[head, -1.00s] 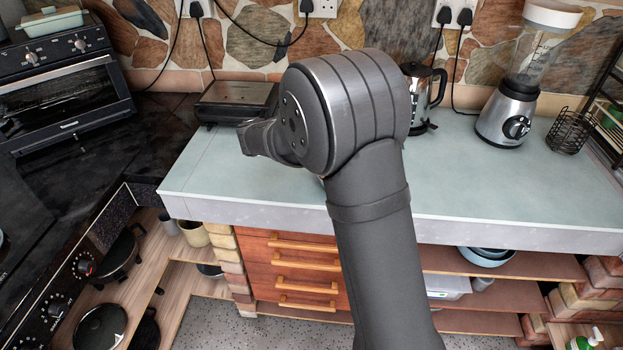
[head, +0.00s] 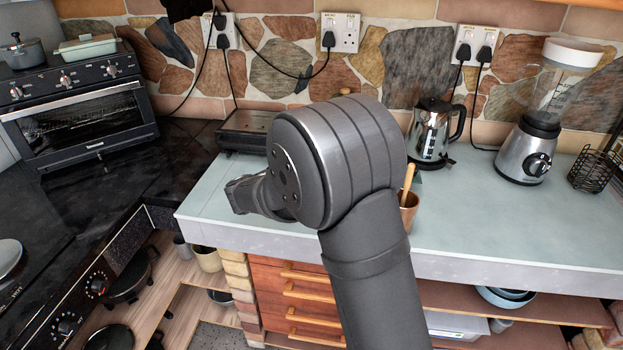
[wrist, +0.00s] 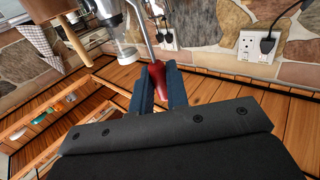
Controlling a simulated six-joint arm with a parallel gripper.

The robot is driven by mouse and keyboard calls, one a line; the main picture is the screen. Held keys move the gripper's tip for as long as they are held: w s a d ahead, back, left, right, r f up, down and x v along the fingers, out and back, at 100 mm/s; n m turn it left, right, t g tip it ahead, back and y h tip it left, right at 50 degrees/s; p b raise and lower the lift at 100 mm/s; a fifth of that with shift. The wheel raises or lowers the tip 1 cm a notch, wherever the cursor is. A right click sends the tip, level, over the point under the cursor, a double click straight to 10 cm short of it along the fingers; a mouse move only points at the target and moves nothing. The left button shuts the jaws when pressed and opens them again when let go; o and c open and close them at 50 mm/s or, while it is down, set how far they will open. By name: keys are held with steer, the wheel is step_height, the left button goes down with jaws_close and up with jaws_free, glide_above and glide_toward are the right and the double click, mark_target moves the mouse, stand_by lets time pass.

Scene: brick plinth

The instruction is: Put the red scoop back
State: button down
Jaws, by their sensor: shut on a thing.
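My gripper (wrist: 159,88) shows in the wrist view with its two dark fingers closed on a red object (wrist: 155,75), which I take to be the red scoop. The red part sits between the fingers, near their tips. A thin silver rod rises just beyond it; I cannot tell whether it belongs to the scoop. In the head view my arm covers the middle of the picture, and neither the fingertips nor the scoop can be seen there.
The pale counter (head: 500,215) holds a kettle (head: 432,133), a blender (head: 530,145), a wire basket (head: 593,170) and a brown cup (head: 409,212) with a wooden handle. A toaster oven (head: 80,115) stands left. The wrist view shows a wooden surface (wrist: 215,92), wall sockets (wrist: 258,45) and a hanging cloth (wrist: 37,42).

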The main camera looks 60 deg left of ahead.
steer(key=shift+s+a+f, duration=0.25)
steer(key=shift+a+f, duration=0.05)
steer(key=shift+f, duration=0.6)
steer(key=shift+s+a+f, duration=0.2)
steer(key=shift+a+f, duration=0.1)
steer(key=shift+f, duration=0.6)
steer(key=shift+s+a+f, duration=0.25)
steer(key=shift+a+f, duration=0.05)
steer(key=shift+f, duration=0.7)
steer(key=c, duration=1.4)
jaws_free()
steer(key=s, duration=1.2)
steer(key=shift+d+r, duration=0.25)
steer(key=shift+d, duration=0.2)
steer(key=shift+w, duration=0.15)
